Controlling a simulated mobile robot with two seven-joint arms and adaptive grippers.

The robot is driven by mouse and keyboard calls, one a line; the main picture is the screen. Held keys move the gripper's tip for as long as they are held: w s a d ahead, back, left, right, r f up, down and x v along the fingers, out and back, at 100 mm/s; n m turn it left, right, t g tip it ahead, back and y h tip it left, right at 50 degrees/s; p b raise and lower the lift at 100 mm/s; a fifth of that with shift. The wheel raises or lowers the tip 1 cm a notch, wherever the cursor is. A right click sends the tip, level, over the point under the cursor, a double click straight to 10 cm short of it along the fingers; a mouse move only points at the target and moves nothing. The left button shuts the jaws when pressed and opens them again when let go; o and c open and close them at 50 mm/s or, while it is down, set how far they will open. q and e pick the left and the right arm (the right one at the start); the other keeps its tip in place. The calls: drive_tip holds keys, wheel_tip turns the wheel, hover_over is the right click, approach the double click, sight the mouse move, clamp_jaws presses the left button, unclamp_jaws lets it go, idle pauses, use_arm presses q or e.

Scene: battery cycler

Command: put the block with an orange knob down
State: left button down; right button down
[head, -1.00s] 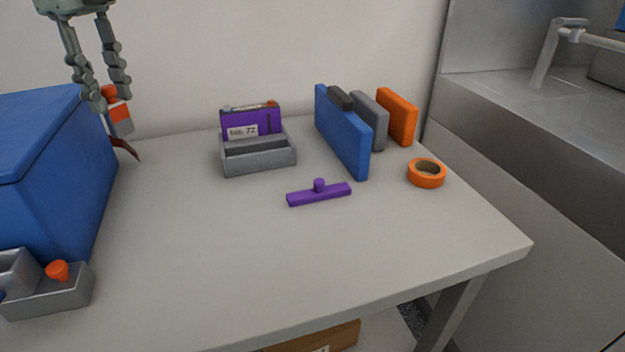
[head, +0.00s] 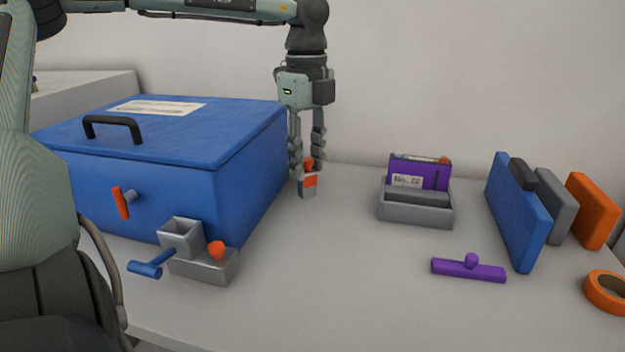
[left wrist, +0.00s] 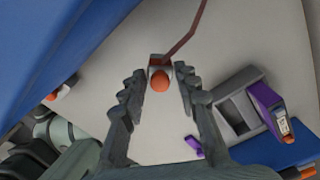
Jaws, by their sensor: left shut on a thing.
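My left gripper (head: 308,168) is shut on a small grey block (head: 308,190) with an orange band and an orange knob (head: 309,164). The block is upright beside the right side of the blue box, low at the table; I cannot tell whether its base touches. In the left wrist view the knob (left wrist: 160,82) shows between the two fingers, with the grey block (left wrist: 160,65) partly behind it. A thin dark red strip (left wrist: 186,40) runs from the block. My right gripper is not in view.
A blue lidded box (head: 255,185) stands left of the block. In front of it is a grey holder (head: 205,268) with another orange knob. A grey tray (head: 415,215), purple handle (head: 468,270), upright panels (head: 520,215) and orange tape (head: 606,292) are to the right. Table between is clear.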

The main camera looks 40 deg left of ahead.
sight(308, 171)
use_arm(q)
wheel_tip(308, 171, down, 4)
drive_tip(key=shift+r, duration=0.15)
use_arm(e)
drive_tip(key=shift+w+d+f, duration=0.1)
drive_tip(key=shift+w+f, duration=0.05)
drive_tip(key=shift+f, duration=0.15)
use_arm(q)
drive_tip(key=shift+f, duration=0.2)
